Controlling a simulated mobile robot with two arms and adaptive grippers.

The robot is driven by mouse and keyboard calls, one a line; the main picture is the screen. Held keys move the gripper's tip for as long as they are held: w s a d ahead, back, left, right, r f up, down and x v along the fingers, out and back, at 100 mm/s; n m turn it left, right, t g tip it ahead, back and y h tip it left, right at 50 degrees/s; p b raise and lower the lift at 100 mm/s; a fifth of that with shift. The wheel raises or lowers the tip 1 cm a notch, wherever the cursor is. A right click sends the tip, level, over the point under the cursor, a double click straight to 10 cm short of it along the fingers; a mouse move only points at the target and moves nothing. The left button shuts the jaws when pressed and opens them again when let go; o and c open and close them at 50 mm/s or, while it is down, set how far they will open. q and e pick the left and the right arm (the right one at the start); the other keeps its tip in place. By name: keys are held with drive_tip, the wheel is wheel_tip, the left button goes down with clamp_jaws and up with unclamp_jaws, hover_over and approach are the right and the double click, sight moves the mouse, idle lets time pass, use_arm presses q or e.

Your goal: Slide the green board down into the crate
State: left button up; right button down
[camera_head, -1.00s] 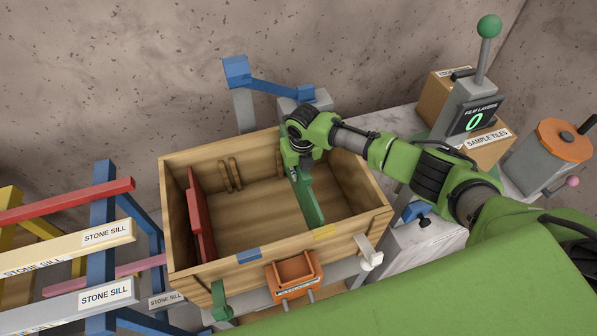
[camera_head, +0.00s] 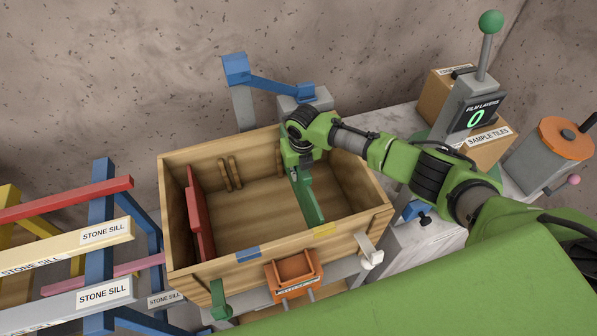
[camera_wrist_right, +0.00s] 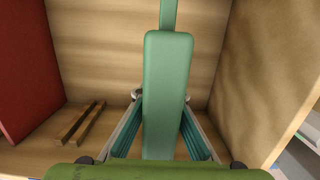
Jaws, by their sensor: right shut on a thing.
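The wooden crate (camera_head: 245,262) stands open in the middle of the head view. The green board (camera_head: 309,203) is on edge in the right part of the crate opening, running from back to front. My right gripper (camera_head: 297,168) is shut on it from above, near the back. In the right wrist view the board's green upper part (camera_wrist_right: 167,70) lies between the two fingers of my right gripper (camera_wrist_right: 163,98). The board's lower edge is hidden, so I cannot tell how deep it sits. My left gripper is not in view.
A red board (camera_head: 200,220) stands at the crate's left side. A pair of wooden rails (camera_head: 231,175) is on the back wall. An orange holder (camera_head: 294,272) is in front, and a blue-armed post (camera_head: 238,75) behind. A labelled rack (camera_head: 103,205) stands left.

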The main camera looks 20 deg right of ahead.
sight(298, 186)
drive_tip(key=shift+f+b, duration=1.3)
drive_tip(key=shift+f, duration=0.5)
drive_tip(key=shift+f+b, duration=1.75)
drive_tip(key=shift+f, duration=0.25)
drive_tip(key=c, duration=2.1)
unclamp_jaws()
drive_tip(key=r, duration=0.4)
drive_tip(key=s+r, duration=0.1)
drive_tip(key=r, duration=0.7)
drive_tip(key=shift+s, duration=0.4)
